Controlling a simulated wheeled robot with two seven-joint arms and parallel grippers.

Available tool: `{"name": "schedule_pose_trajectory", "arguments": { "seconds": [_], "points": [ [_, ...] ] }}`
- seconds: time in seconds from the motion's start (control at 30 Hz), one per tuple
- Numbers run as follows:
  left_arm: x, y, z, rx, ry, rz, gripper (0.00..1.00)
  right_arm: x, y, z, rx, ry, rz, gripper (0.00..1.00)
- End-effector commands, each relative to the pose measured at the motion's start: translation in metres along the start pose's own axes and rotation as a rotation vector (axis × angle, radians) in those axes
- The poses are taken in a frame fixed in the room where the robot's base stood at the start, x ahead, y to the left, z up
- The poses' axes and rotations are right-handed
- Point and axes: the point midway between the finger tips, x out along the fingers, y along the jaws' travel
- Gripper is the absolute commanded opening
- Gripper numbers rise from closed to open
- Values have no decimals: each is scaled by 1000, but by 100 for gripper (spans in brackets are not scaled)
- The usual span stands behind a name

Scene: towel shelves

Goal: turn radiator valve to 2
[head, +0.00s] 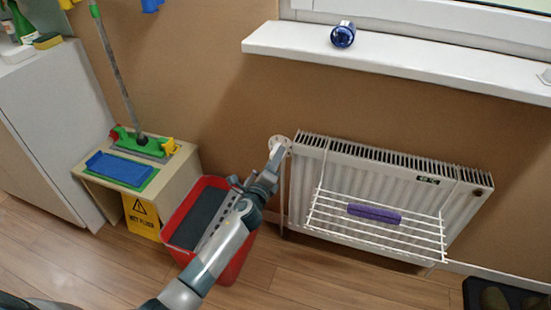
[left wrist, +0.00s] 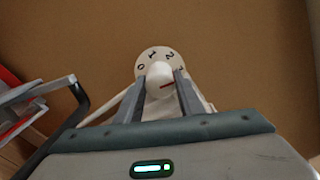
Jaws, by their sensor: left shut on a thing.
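The radiator valve is a white knob (left wrist: 158,72) in front of a round pale dial (left wrist: 147,57) with dark numbers. I read 0, 1 and 2 on the dial; a further mark at its right edge is partly hidden by a finger. My left gripper (left wrist: 158,88) is shut on the knob, one finger on each side. In the head view the dial (head: 281,140) shows at the radiator's upper left corner, with my left gripper (head: 274,160) at it. My right gripper is out of view.
The white radiator (head: 460,205) carries a wire rack (head: 330,218) with a purple cloth (head: 374,213). A red bin (head: 238,262) stands below my left arm. A windowsill (head: 440,72) with a blue item (head: 343,34) juts out above. A wooden stand (head: 180,175) is at left.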

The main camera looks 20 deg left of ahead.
Motion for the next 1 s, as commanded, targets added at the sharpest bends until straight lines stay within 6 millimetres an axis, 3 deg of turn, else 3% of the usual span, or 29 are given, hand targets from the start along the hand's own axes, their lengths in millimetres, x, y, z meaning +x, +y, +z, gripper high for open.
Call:
{"name": "schedule_pose_trajectory", "arguments": {
  "seconds": [0.5, 1.0],
  "points": [
    [0, -5, -2, -473, 5, -4, 12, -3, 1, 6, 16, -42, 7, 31],
    [0, -5, -2, -665, 6, -6, 12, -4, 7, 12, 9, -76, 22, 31]
  ]
}}
